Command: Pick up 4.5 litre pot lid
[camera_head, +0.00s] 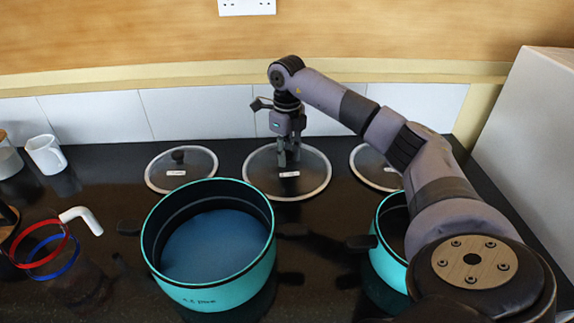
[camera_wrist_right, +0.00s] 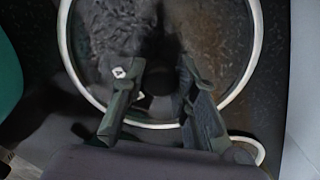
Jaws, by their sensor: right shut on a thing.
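Three glass lids with pale rims lie in a row on the dark counter at the back. The middle lid (camera_head: 262,180) is the largest; its small label is too small to read. My right gripper (camera_head: 288,161) points down over this lid, shut on its knob, which the fingers mostly hide. In the right wrist view, the two fingers of my right gripper (camera_wrist_right: 158,80) reach over the lid (camera_wrist_right: 252,55), with a dark shape between them. The lid looks flat on the counter. The left lid (camera_head: 201,160) has a dark knob. The right lid (camera_head: 364,160) is partly behind my arm. My left gripper is not in view.
A large teal pot (camera_head: 205,290) stands open in front of the lids. A smaller teal pot (camera_head: 384,255) is partly behind my right arm. A white panel (camera_head: 530,140) bounds the right.

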